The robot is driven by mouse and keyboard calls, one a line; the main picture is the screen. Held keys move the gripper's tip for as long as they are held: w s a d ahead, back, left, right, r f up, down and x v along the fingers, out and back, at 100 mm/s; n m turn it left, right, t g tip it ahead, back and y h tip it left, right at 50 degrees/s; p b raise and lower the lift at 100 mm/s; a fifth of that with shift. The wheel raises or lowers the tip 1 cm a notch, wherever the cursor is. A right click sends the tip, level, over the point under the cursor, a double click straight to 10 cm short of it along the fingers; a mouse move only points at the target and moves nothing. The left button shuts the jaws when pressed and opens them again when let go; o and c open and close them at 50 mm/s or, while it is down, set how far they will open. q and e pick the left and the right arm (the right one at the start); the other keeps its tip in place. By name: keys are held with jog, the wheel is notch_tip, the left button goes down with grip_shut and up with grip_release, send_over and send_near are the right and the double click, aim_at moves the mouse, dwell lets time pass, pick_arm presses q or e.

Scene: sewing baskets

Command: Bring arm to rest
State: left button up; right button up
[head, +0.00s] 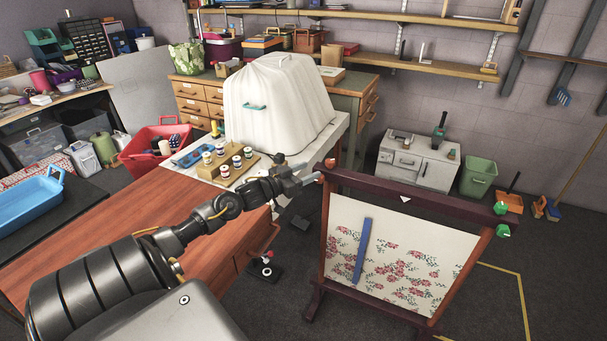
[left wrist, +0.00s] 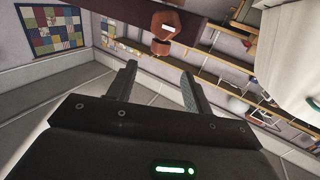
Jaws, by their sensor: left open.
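My left arm reaches in from the lower left in the head view. My left gripper (head: 305,178) is open, with its fingers pointing right near the top left corner of the dark wooden frame (head: 410,192). In the left wrist view the two fingers of the left gripper (left wrist: 157,85) stand apart with nothing between them. A brown knob (left wrist: 165,27) on a dark beam shows beyond the fingertips there. I cannot tell whether the fingers touch the frame. My right gripper is not in view.
A floral cloth (head: 390,265) with a blue strip (head: 362,250) hangs in the frame. A wooden table (head: 130,225) lies under my left arm. A white-covered object (head: 280,105) and a wooden rack of spools (head: 228,168) stand behind.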

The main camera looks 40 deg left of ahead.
pick_arm(q)
jog(key=shift+s+a, duration=0.1)
jog(key=shift+s, duration=0.35)
jog(key=shift+f, duration=0.1)
